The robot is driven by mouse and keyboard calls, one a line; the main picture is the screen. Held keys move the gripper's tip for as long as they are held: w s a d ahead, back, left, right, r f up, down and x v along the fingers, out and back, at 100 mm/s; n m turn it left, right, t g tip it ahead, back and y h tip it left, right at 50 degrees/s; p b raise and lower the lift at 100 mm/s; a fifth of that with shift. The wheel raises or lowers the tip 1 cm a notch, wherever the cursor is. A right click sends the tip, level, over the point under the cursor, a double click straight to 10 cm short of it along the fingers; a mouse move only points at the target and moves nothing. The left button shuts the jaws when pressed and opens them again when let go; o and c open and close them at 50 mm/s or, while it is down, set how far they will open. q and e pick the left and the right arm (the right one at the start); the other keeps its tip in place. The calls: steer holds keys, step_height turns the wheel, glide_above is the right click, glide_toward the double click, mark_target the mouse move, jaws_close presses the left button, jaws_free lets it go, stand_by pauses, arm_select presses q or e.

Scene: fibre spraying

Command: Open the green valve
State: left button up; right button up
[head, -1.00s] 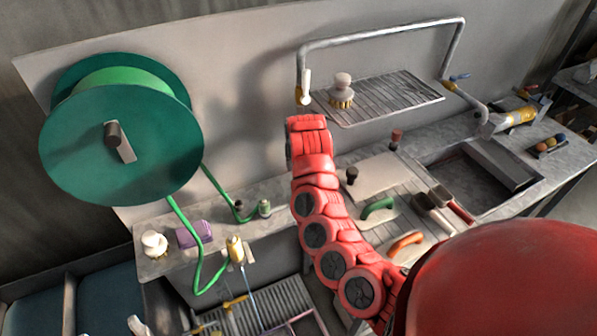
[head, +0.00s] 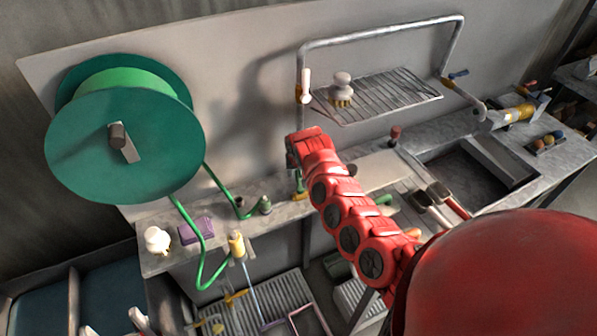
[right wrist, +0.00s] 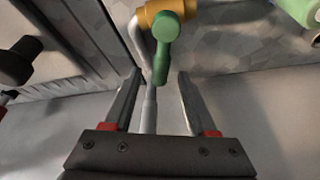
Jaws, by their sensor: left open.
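The green valve shows in the right wrist view as a green handle (right wrist: 165,45) on a gold body (right wrist: 165,10), with a grey pipe below. In the head view, a small green and gold fitting (head: 298,184), likely this valve, is on the pipe just left of my red right arm. My right gripper (right wrist: 160,78) is open, its two dark fingers pointing at the valve. The handle's lower end lies between the fingertips, with a gap on each side. In the head view, my right arm hides this gripper. My left gripper is not in view.
A green hose reel (head: 75,150) stands at the left, its hose dropping past the counter. A wire rack (head: 385,95) with a brush (head: 342,88) is on the wall. A sink (head: 465,172) is at the right. A purple block (head: 196,230) sits on the counter.

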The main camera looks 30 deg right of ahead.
jaws_close()
stand_by(1.3)
